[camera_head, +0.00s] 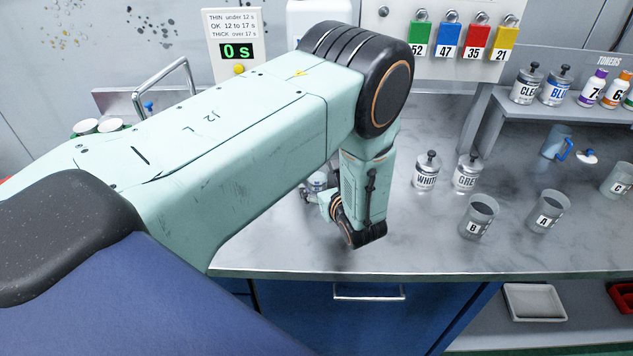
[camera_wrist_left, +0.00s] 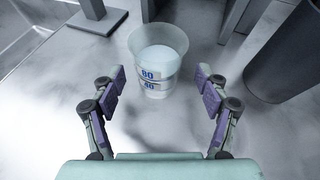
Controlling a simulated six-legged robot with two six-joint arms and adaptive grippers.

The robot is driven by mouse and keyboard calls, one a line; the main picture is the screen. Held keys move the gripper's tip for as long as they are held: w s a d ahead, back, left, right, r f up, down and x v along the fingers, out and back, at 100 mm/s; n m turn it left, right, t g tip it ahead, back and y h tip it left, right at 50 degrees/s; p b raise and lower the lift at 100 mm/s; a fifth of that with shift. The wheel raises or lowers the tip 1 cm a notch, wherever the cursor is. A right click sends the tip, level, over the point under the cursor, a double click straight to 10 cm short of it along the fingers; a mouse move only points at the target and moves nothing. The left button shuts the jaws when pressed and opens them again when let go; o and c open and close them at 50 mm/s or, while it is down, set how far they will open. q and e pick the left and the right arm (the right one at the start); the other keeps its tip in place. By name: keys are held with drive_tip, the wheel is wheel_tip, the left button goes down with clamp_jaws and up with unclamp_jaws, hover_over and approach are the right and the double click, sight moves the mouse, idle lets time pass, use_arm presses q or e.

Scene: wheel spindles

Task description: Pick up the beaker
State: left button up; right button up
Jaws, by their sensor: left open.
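A clear, tapered beaker (camera_wrist_left: 158,65) with blue markings 80 and 40 stands upright on the grey counter in the left wrist view. Something pale lies inside it or shows through its base. My left gripper (camera_wrist_left: 160,80) is open, with one finger on each side and the beaker ahead, between and slightly beyond the fingertips. The fingers do not appear to touch it. In the head view my left gripper (camera_head: 318,188) is partly hidden behind my own arm, and I cannot make out the beaker clearly there. My right gripper is not in view.
Grey cups B (camera_head: 479,217), A (camera_head: 547,211) and C (camera_head: 617,180) and tins WHITE (camera_head: 426,172) and GREY (camera_head: 467,173) stand to the right. The wrist view shows a dark cylinder (camera_wrist_left: 285,55) at right and a metal stand (camera_wrist_left: 95,20) at left.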

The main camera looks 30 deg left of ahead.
sight(320, 185)
use_arm(q)
drive_tip(key=shift+x, duration=1.15)
drive_tip(key=shift+w+a, duration=0.15)
drive_tip(key=shift+a, duration=0.3)
drive_tip(key=shift+a+f, duration=0.1)
drive_tip(key=shift+w+a+f, duration=0.1)
drive_tip(key=shift+w+f, duration=0.05)
drive_tip(key=shift+c, duration=0.3)
drive_tip(key=shift+w, duration=0.1)
drive_tip(key=c, duration=0.3)
drive_tip(key=shift+d, duration=0.2)
drive_tip(key=shift+c, duration=1.4)
drive_tip(key=shift+a, duration=0.15)
drive_tip(key=c, duration=0.8)
drive_tip(key=shift+c, duration=0.2)
